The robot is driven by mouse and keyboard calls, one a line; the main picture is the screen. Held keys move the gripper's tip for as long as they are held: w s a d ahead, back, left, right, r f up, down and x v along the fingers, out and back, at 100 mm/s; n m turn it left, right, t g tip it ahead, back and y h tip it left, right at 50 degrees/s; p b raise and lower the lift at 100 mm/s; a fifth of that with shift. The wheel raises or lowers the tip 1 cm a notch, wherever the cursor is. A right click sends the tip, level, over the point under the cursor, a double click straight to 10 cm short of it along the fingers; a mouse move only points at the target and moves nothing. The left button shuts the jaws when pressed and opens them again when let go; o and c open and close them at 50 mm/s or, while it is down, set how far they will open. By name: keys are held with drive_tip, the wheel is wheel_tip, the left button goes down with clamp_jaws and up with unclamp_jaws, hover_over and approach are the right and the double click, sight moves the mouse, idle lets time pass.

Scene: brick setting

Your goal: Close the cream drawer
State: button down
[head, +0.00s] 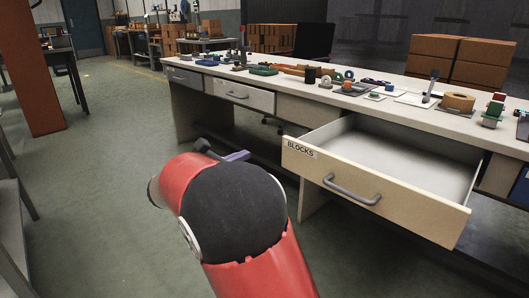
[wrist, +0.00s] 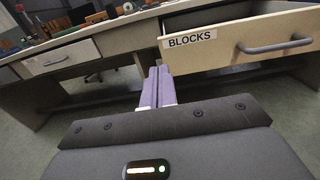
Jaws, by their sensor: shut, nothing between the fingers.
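The cream drawer (head: 380,190) is pulled well out of the long workbench at the right in the head view. Its front carries a "BLOCKS" label at the left and a grey bar handle (head: 352,190). Its visible inside is bare. In the wrist view the drawer front (wrist: 235,47) fills the upper right, with the handle (wrist: 274,46) at far right. My gripper (wrist: 157,72) is shut and empty, its fingers in front of the label end of the drawer, left of the handle. In the head view my red arm partly hides the gripper; I cannot tell whether it touches the drawer.
The workbench top (head: 315,84) holds many small parts and tools. Another drawer (head: 240,94) farther left is closed. Cardboard boxes (head: 430,46) are stacked behind the bench. Green floor (head: 100,190) is clear to the left; an orange post (head: 30,75) stands there.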

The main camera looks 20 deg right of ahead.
sight(284, 138)
drive_tip(key=b+x, duration=0.1)
drive_tip(key=x, duration=1.2)
drive_tip(key=shift+d, duration=0.3)
